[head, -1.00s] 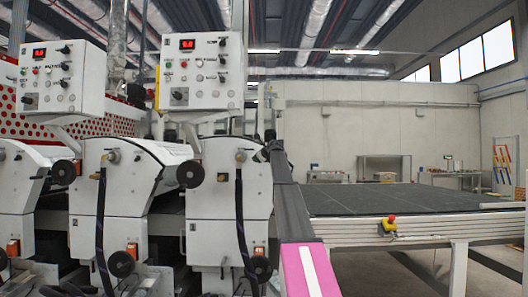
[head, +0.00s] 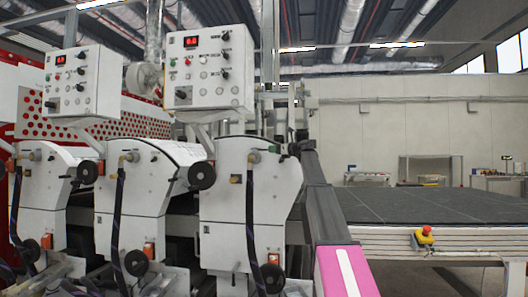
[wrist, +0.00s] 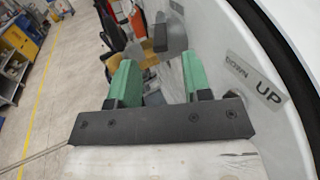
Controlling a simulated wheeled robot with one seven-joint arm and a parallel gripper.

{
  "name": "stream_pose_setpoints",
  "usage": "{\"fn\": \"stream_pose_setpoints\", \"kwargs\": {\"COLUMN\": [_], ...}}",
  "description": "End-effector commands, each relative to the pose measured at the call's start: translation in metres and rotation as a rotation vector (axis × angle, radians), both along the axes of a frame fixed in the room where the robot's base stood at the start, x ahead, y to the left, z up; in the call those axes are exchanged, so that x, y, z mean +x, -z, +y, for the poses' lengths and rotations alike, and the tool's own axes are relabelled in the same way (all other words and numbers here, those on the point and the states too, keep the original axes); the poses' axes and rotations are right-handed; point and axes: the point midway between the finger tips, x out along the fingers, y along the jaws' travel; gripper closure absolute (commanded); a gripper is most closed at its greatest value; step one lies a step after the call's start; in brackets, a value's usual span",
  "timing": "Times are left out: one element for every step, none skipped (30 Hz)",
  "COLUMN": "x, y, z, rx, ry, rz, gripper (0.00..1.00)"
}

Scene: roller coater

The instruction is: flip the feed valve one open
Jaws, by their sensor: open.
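Three white machine units stand side by side in the head view. Each has a brass-coloured valve-like fitting with a dark hose near its top: left fitting (head: 35,155), middle fitting (head: 130,157) and right fitting (head: 252,157). I cannot tell which is feed valve one or how its handle stands. My gripper (wrist: 160,76) is open in the wrist view, with two green fingers apart and nothing clearly held. A white panel labelled DOWN and UP (wrist: 257,78) is close on its right. My gripper does not show in the head view.
Control boxes (head: 208,72) overhang the units, and black handwheels (head: 201,176) stick out from them. Open floor (wrist: 45,120) shows left in the wrist view.

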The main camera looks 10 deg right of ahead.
Motion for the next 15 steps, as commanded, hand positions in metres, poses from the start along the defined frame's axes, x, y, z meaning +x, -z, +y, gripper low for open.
{"fn": "stream_pose_setpoints", "kwargs": {"x": [0.008, 0.012, 0.017, 0.020, 0.024, 0.028, 0.032, 0.035, 0.038, 0.041, 0.043, 0.045, 0.046, 0.047, 0.047], "y": [-0.001, -0.001, -0.001, -0.001, -0.001, -0.001, -0.001, -0.001, -0.001, -0.001, -0.001, -0.001, -0.001, -0.001, 0.000], "z": [0.008, 0.012, 0.018, 0.022, 0.026, 0.031, 0.035, 0.039, 0.043, 0.046, 0.048, 0.050, 0.052, 0.053, 0.054], "rx": [0.000, 0.000, 0.000, -0.001, -0.001, -0.001, -0.001, -0.001, -0.001, -0.001, -0.001, -0.001, -0.001, -0.001, -0.001], "ry": [-0.001, -0.001, -0.001, 0.000, 0.000, 0.001, 0.001, 0.001, 0.002, 0.002, 0.002, 0.002, 0.003, 0.003, 0.003], "rz": [0.000, 0.000, 0.000, -0.001, -0.001, -0.001, -0.002, -0.002, -0.002, -0.002, -0.002, -0.002, -0.002, -0.002, -0.002], "gripper": [0.55, 0.55, 0.55, 0.55, 0.55, 0.55, 0.55, 0.55, 0.55, 0.55, 0.55, 0.55, 0.55, 0.55, 0.55]}}
